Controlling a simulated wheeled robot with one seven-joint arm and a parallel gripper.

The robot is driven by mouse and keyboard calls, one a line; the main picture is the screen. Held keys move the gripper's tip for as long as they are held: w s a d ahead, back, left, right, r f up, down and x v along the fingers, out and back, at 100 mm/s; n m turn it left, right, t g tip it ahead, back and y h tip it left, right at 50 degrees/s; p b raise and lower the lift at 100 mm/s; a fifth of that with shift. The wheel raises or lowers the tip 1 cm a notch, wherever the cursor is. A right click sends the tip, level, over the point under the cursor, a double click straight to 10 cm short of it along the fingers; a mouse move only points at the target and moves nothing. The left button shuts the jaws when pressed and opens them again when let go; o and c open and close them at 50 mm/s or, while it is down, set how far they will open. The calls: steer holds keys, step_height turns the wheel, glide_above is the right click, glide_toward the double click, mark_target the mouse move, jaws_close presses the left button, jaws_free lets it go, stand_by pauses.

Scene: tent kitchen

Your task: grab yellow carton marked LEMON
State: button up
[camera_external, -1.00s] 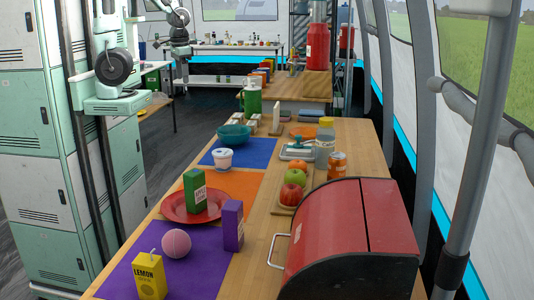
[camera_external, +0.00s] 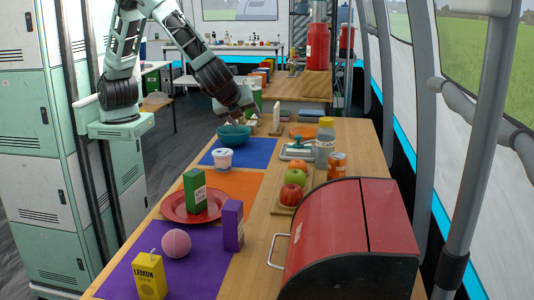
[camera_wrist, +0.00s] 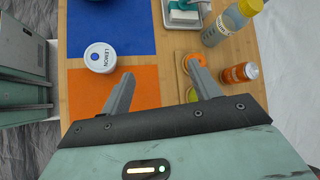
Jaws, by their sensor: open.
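The yellow carton marked LEMON (camera_external: 149,275) stands upright at the near end of the table, on the purple mat (camera_external: 195,275). It is not visible in the wrist view. My gripper (camera_external: 238,118) is over the table farther back, near the teal bowl (camera_external: 234,135), well away from the carton. In the wrist view my gripper (camera_wrist: 160,76) has its two fingers spread, with nothing held between them.
A pink ball (camera_external: 176,243), a purple carton (camera_external: 233,225) and a green carton (camera_external: 194,190) on a red plate (camera_external: 173,208) stand behind the yellow carton. A red bread box (camera_external: 350,235) fills the near right. Fruit, an orange can (camera_external: 337,165) and a bottle (camera_external: 325,140) line the right side.

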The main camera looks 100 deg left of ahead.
steer(key=d+f+m+t+b, duration=0.1)
steer(key=d+f+m+t, duration=0.15)
steer(key=d, duration=0.45)
steer(key=d+f+m+t+b, duration=0.1)
steer(key=d+m, duration=0.2)
steer(key=d, duration=0.5)
steer(key=m+t+h+b, duration=0.5)
steer(key=m+t+h, duration=0.45)
steer(key=m, duration=0.55)
glide_toward(159, 265)
steer(key=shift+y, duration=0.45)
steer(key=w, duration=0.3)
steer(key=w+f, duration=0.1)
steer(key=w, duration=0.5)
steer(key=shift+w+d+f, duration=0.15)
steer(key=shift+d+f, duration=0.15)
steer(key=shift+d, duration=0.05)
steer(key=c, duration=1.1)
